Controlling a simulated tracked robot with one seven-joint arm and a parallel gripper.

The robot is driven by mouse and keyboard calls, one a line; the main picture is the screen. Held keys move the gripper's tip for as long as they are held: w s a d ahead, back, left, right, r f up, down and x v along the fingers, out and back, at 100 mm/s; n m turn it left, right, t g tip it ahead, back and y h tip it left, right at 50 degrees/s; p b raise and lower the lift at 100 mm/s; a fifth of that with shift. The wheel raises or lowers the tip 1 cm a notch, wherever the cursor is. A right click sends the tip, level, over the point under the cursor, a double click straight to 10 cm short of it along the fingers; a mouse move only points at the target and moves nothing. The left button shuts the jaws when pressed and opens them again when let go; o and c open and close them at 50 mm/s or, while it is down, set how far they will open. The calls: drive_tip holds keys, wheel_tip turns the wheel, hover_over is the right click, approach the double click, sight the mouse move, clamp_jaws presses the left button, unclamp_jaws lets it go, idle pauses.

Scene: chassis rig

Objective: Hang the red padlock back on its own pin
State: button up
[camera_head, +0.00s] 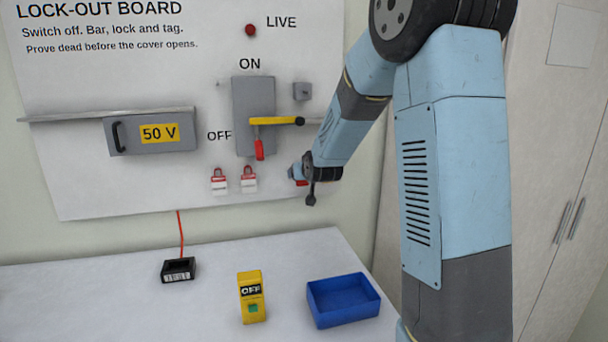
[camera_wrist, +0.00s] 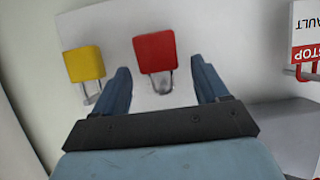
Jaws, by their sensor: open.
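The red padlock (camera_wrist: 155,52) shows in the wrist view between the two fingers of my gripper (camera_wrist: 165,85), with gaps on both sides. Its metal shackle lies against the white board, and it seems to hang there; the pin itself is not clear. In the head view only a small red patch of the padlock (camera_head: 302,183) shows beside my wrist. My gripper (camera_head: 294,173) is open at the board's lower right, partly hidden by my own wrist. A yellow padlock (camera_wrist: 84,63) hangs left of the red one in the wrist view.
The grey switch (camera_head: 253,95) carries a yellow bar (camera_head: 275,121) with a red piece (camera_head: 259,150) hanging below. Two red-and-white tags (camera_head: 219,181) (camera_head: 248,180) hang nearby. A blue tray (camera_head: 345,318), yellow tester (camera_head: 251,280) and black box (camera_head: 178,270) stand on the table.

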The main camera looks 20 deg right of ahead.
drive_tip(key=s+r+g, duration=0.2)
drive_tip(key=s, duration=1.2)
drive_tip(key=s+r+g, duration=0.2)
drive_tip(key=s+g, duration=0.1)
drive_tip(key=s, duration=1.2)
drive_tip(key=s+r+g, duration=0.2)
drive_tip(key=s, duration=1.2)
drive_tip(key=shift+s+r+g, duration=0.3)
drive_tip(key=shift+s, duration=0.05)
